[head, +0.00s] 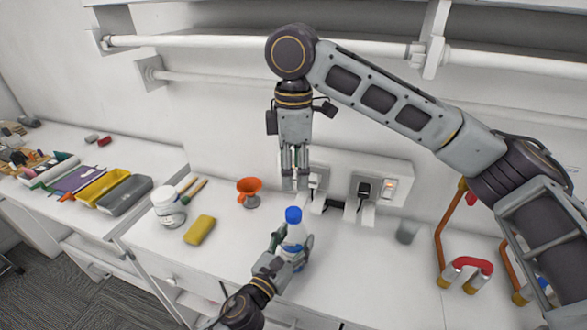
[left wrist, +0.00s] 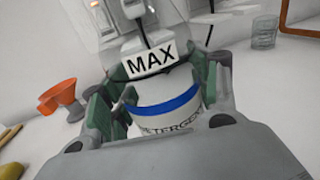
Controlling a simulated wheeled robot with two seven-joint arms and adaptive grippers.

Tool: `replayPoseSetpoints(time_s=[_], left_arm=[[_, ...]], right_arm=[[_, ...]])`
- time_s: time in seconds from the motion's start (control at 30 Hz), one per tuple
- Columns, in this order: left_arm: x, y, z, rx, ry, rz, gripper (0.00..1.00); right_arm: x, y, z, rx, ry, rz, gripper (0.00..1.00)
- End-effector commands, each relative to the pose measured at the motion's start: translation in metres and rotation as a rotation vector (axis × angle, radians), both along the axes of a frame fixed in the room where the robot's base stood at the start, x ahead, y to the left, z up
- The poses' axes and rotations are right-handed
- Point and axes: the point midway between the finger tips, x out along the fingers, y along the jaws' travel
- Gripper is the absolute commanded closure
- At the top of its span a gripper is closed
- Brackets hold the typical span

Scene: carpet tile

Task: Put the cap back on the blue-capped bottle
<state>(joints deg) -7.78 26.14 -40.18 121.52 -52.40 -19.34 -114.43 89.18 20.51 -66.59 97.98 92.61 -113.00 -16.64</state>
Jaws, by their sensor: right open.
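The white bottle (head: 292,236) stands upright near the front of the counter. Its blue cap (head: 293,215) sits on top; I cannot tell how tightly. My left gripper (head: 294,246) has its fingers on both sides of the bottle, shut on its body. In the left wrist view, the bottle (left wrist: 165,112) shows a blue band between the green finger pads; its cap does not show there. A "MAX" label (left wrist: 151,62) is above the band. My right gripper (head: 294,186) points down, open and empty, just above the cap and apart from it.
Wall sockets (head: 364,189) are behind. A clear glass (head: 407,232) and a red-handled pipe piece (head: 467,268) are to the right. The counter just right of the bottle is clear.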

Motion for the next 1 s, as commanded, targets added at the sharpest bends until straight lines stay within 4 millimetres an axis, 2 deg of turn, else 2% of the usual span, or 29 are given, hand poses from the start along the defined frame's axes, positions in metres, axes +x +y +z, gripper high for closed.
replayPoseSetpoints(time_s=[0.03,0.17,0.67,1.0], left_arm=[[0.000,0.000,0.000,0.000,0.000,0.000,0.31],[0.000,0.000,0.000,0.000,0.000,0.000,0.14],[-0.002,0.001,0.000,0.000,0.000,0.000,0.14],[-0.018,0.010,-0.001,0.000,0.002,0.000,0.14]], right_arm=[[0.000,0.000,0.000,0.000,0.000,0.000,0.41],[0.000,0.000,0.000,0.000,0.000,0.000,0.41],[0.000,0.000,0.000,0.000,0.000,0.000,0.41],[0.000,0.000,0.000,0.000,0.000,0.000,0.41]])
